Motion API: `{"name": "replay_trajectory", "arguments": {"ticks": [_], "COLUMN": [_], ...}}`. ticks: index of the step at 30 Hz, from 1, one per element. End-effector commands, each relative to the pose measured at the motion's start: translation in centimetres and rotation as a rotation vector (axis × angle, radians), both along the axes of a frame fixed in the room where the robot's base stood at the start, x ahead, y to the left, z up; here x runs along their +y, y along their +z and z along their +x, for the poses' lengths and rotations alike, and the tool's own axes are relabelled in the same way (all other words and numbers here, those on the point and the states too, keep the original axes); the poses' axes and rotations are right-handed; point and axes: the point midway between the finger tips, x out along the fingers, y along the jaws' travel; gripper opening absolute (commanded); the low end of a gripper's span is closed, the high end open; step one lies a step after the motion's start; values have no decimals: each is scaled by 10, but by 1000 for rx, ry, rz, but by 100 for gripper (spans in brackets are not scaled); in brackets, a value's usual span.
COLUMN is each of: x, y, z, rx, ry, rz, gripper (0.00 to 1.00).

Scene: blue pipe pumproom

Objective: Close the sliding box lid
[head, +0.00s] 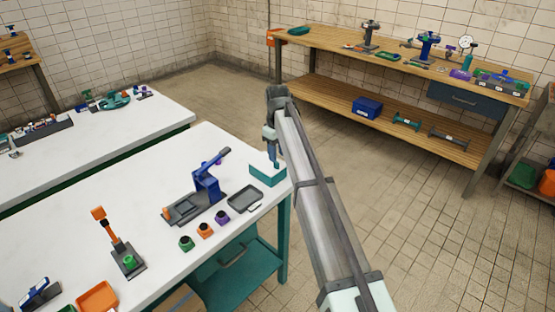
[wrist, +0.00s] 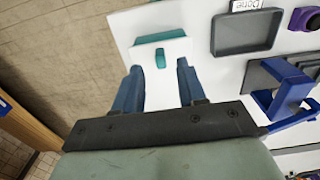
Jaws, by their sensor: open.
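A small teal box (head: 268,177) with a pale top stands at the right corner of the white bench. In the wrist view the box (wrist: 160,37) shows a teal strip along its far side. A small teal handle (wrist: 160,59) stands on the pale surface nearer me, which looks like the lid. I cannot tell exactly how far the lid is open. My gripper (head: 273,152) points down just above the box. In the wrist view my gripper (wrist: 159,82) is open and empty, with the handle seen between and beyond its fingertips.
A grey tray (head: 245,198) lies left of the box, with a blue lever press (head: 207,185) beyond it. Several small coloured pots (head: 205,230) stand along the front edge. The bench edge and open floor are close to the box's right.

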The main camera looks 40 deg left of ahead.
Motion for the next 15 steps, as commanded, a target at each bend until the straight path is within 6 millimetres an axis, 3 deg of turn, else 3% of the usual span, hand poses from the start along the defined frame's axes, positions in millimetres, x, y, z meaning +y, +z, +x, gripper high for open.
{"name": "replay_trajectory", "arguments": {"ticks": [9, 15], "x": [1, 0], "y": [63, 87], "z": [1, 1], "rx": [-1, -1], "ry": [0, 0], "rz": [1, 0], "gripper": [40, 40]}}
